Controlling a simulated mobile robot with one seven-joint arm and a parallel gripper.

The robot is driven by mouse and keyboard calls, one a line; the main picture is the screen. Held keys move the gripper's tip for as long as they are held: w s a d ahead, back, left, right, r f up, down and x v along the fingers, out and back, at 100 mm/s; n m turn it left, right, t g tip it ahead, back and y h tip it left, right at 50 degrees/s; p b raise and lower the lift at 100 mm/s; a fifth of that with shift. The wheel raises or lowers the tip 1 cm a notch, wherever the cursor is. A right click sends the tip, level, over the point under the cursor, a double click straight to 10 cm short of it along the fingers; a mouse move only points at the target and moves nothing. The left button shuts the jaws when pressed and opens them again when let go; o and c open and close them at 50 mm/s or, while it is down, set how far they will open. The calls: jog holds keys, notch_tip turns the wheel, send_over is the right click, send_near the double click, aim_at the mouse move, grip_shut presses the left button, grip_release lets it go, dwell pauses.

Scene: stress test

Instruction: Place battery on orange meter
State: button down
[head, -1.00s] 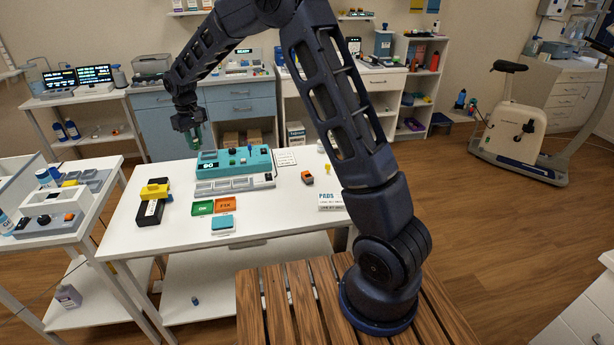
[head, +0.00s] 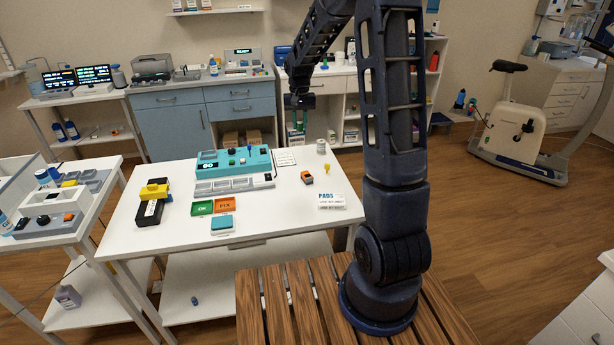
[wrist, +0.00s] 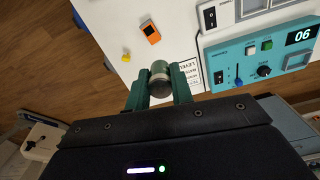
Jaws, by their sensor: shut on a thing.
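The battery (wrist: 159,79) is a short grey and dark cylinder between the green fingers of my gripper (wrist: 160,88) in the wrist view. The gripper is shut on it. In the head view my gripper (head: 297,128) hangs beyond the table's back edge, and the battery cannot be made out there. The orange meter (head: 307,177), a small orange block with a dark face, lies on the right part of the white table. It also shows in the wrist view (wrist: 151,33), beyond the fingertips. The meter and the battery are apart.
A teal device (head: 235,161) stands left of the meter. A yellow piece (head: 326,168), a pale cylinder (head: 321,147) and a PADS box (head: 332,201) are near the meter. Green (head: 202,207) and orange (head: 225,205) trays lie in front. Bare tabletop surrounds the meter.

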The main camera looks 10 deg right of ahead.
aim_at(307, 175)
jog(key=shift+m, duration=0.4)
jog(key=d+f, duration=0.1)
jog(key=f, duration=1.2)
jog(key=d+f, duration=0.1)
jog(key=f, duration=0.6)
jog(key=shift+s+d, duration=0.3)
jog(key=shift+s, duration=0.05)
jog(key=shift+f, duration=0.15)
jog(key=c, duration=1.2)
grip_release()
jog(key=shift+c, duration=0.2)
